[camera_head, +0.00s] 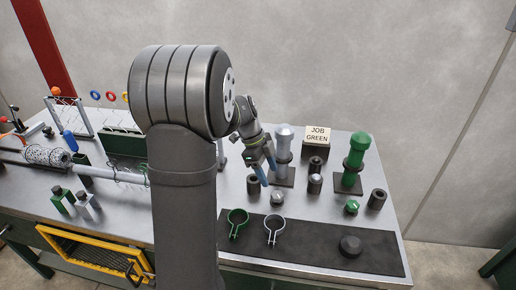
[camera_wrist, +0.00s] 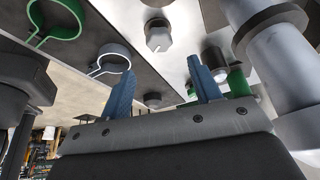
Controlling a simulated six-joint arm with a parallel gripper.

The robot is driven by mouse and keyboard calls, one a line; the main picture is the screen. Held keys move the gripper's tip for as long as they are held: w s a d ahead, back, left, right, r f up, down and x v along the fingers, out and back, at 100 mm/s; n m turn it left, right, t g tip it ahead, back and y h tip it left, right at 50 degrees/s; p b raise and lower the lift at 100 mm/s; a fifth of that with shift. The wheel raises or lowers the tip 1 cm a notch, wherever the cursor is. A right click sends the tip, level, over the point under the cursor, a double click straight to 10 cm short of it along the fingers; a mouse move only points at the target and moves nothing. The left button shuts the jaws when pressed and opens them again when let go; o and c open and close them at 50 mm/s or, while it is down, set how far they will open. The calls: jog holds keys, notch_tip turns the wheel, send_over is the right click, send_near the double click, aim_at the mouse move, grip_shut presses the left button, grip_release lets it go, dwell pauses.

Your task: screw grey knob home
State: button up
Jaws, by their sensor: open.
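A grey knob (camera_head: 277,198) rests on the bench just behind the dark mat, and it also shows at the top of the wrist view (camera_wrist: 158,37). A grey post (camera_head: 284,142) stands upright on a dark square base, and it fills the right of the wrist view (camera_wrist: 278,62). My gripper (camera_head: 268,176) is open and empty, its blue fingers just left of the grey post and above the bench. In the wrist view my gripper (camera_wrist: 163,88) has its fingers wide apart with nothing between them. The knob lies beyond the fingertips, apart from them.
A green post (camera_head: 355,155) and green knob (camera_head: 351,207) stand at right. Dark cylinders (camera_head: 377,199) stand nearby. A green clamp (camera_head: 237,222), a grey clamp (camera_head: 274,230) and a dark round piece (camera_head: 350,245) lie on the mat (camera_head: 310,250). A sign (camera_head: 318,134) reads "JOB GREEN".

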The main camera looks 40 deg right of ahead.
aim_at(277, 193)
jog(key=v, duration=0.9)
jog(key=shift+r, duration=0.3)
jog(key=shift+a, duration=0.1)
jog(key=x, duration=1.7)
jog(key=shift+f, duration=0.2)
